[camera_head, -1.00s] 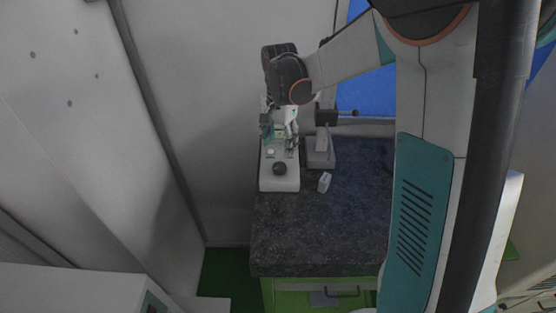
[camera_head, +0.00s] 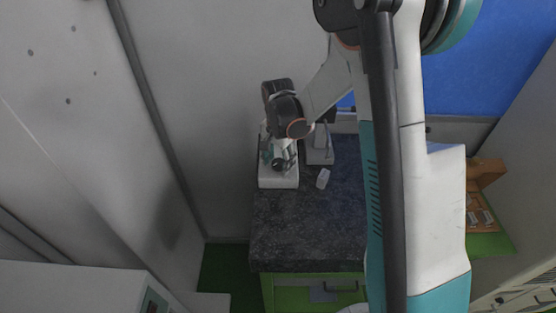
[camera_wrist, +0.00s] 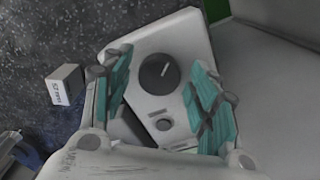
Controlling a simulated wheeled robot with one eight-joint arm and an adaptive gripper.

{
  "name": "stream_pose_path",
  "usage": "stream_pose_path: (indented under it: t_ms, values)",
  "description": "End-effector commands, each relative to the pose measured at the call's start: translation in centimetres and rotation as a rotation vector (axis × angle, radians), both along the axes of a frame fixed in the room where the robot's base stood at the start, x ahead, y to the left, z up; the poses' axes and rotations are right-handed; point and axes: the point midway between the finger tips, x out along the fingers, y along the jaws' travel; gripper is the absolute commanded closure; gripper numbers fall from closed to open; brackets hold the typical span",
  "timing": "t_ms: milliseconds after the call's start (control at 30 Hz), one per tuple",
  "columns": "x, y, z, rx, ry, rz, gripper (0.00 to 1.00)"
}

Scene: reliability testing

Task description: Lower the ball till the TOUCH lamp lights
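The tester's pale base (camera_head: 278,183) stands at the back left of the dark bench. In the wrist view the base (camera_wrist: 195,35) carries a black round knob (camera_wrist: 160,71) with a white pointer line. Near it is a small pale round lamp or button (camera_wrist: 164,125), which looks unlit; its label is unreadable. My gripper (camera_head: 279,158) is over the base. In the wrist view my gripper (camera_wrist: 158,62) is open, with teal-padded fingers apart on either side of the knob; I see no contact. The ball is not visible; my arm hides the tester's upper part.
A small white block (camera_head: 323,178), marked with text, lies on the bench (camera_head: 310,220) right of the base; it also shows in the wrist view (camera_wrist: 66,85). A grey stand (camera_head: 319,157) is close right of the tester. The bench's front is clear.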

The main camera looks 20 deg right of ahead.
Motion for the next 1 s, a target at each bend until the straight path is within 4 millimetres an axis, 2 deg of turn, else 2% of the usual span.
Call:
stream_pose_path:
  t_ms: [33, 133, 167, 567, 1000]
  values:
    - [0.00, 0.00, 0.01, 0.000, 0.000, 0.000, 0.64]
    - [0.00, 0.00, 0.01, 0.000, 0.000, 0.000, 0.86]
    - [0.00, 0.00, 0.01, 0.000, 0.000, 0.000, 0.87]
    - [-0.03, 0.00, -0.12, 0.000, 0.000, 0.049, 0.87]
    - [-0.07, -0.06, -0.35, 0.001, 0.001, 0.383, 0.87]
